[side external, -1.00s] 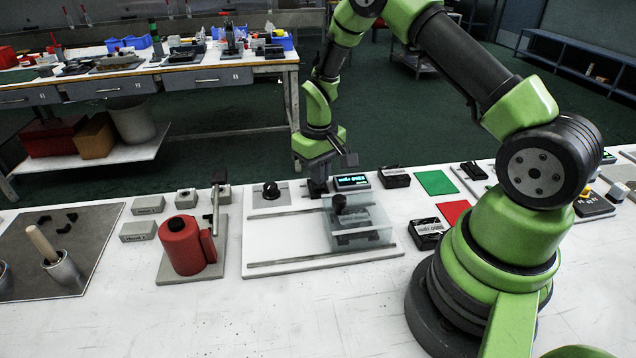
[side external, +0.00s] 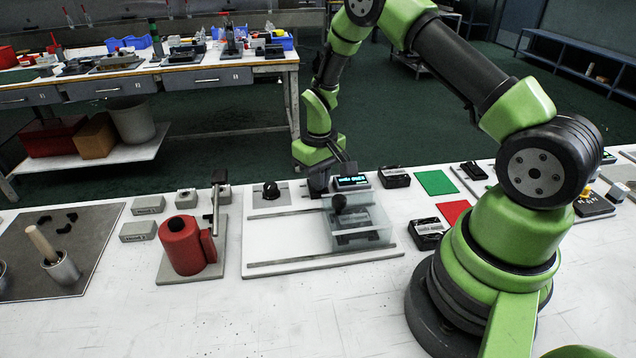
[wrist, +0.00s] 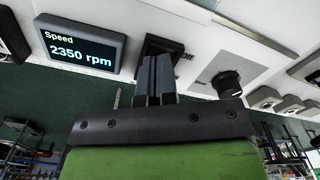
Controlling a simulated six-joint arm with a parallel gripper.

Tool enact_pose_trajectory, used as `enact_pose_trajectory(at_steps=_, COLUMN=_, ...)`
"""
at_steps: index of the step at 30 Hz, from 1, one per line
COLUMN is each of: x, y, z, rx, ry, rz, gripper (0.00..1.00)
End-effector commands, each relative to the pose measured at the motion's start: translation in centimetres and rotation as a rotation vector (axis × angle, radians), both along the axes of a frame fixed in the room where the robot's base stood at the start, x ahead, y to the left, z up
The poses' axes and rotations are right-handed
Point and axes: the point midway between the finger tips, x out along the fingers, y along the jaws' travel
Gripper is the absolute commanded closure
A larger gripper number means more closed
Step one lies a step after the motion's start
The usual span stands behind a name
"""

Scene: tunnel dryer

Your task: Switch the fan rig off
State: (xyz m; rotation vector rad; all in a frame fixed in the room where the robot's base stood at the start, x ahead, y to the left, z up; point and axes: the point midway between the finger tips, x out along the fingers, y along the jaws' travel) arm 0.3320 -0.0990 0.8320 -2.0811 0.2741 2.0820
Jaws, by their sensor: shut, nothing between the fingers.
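The fan rig is a white board (side external: 285,232) with two grey rails. A clear box (side external: 375,232) with a black ball handle (side external: 339,202) stands on it. A display (side external: 352,182) at its back edge reads "Speed 2350 rpm" in the wrist view (wrist: 82,47). A black knob (side external: 270,190) on a grey plate also shows in the wrist view (wrist: 228,84). My gripper (side external: 319,193) is shut and empty, fingers pointing down between knob and display. In the wrist view its fingertips (wrist: 157,62) overlap a dark block (wrist: 165,43), partly hidden. I cannot tell whether they touch it.
A red cylinder (side external: 183,246) on a grey stand and several grey blocks (side external: 148,205) lie left of the rig. A dark boxed device (side external: 394,177), a green card (side external: 436,182) and a red card (side external: 453,212) lie right. The front of the bench is clear.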

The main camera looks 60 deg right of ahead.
Motion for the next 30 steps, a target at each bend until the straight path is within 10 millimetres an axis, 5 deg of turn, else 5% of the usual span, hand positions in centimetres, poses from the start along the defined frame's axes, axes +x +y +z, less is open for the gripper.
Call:
enact_pose_trajectory(at_steps=8, x=0.1, y=0.0, z=0.4, rx=-0.001, ry=-0.003, rz=0.000, gripper=1.00)
enact_pose_trajectory(at_steps=30, x=0.0, y=0.0, z=6.5, rx=-0.001, ry=-0.002, rz=0.000, gripper=1.00)
